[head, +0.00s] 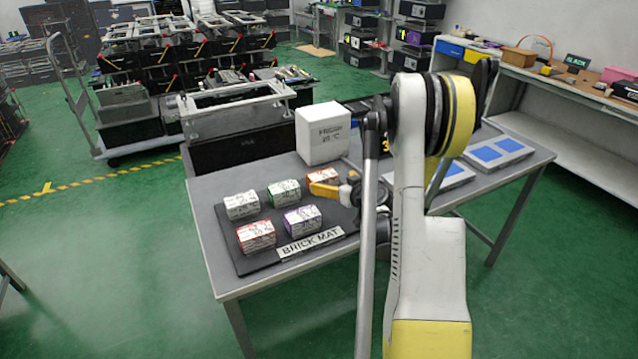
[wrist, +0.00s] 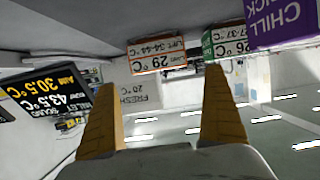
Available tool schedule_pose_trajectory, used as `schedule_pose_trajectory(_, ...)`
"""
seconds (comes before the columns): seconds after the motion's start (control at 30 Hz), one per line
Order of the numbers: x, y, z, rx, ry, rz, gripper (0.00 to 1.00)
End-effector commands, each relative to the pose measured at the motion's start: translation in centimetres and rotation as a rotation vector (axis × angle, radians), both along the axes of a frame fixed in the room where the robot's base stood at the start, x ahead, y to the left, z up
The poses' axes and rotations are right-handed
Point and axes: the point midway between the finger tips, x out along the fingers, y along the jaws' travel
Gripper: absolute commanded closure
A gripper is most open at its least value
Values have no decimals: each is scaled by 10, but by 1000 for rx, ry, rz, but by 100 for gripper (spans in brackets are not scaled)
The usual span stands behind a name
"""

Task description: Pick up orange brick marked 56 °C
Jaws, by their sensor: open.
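The orange brick (head: 322,175) lies at the back right of the black brick mat (head: 250,264), partly hidden by my yellow fingers in the head view. In the wrist view, the orange-topped brick (wrist: 157,56) appears upside down, just beyond the space between my fingertips; its printed number is too unclear to be sure of. My gripper (wrist: 158,82) is open, with one finger on each side of that space and nothing between them. In the head view my gripper (head: 325,188) is low over the mat's right side, beside the orange brick.
Green (head: 284,191), purple (head: 302,219), red (head: 256,236) and grey-white (head: 242,205) bricks share the mat. The green one is close beside the orange one. A white box (head: 323,134) stands behind. A dark display (wrist: 47,95) and blue-panelled trays (head: 498,151) are to the side.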

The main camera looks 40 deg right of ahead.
Motion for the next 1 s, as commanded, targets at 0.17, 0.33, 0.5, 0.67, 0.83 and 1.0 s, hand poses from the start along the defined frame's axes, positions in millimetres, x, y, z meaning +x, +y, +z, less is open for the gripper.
schedule_pose_trajectory(0.17,22,-5,-10,-1,0,1,0)
schedule_pose_trajectory(0.33,45,-12,-21,0,1,2,0)
schedule_pose_trajectory(0.5,63,-17,-26,1,1,1,0)
schedule_pose_trajectory(0.67,66,-18,-25,0,1,0,0)
schedule_pose_trajectory(0.83,66,-18,-25,1,1,1,21)
schedule_pose_trajectory(1.0,66,-18,-25,1,1,1,56)
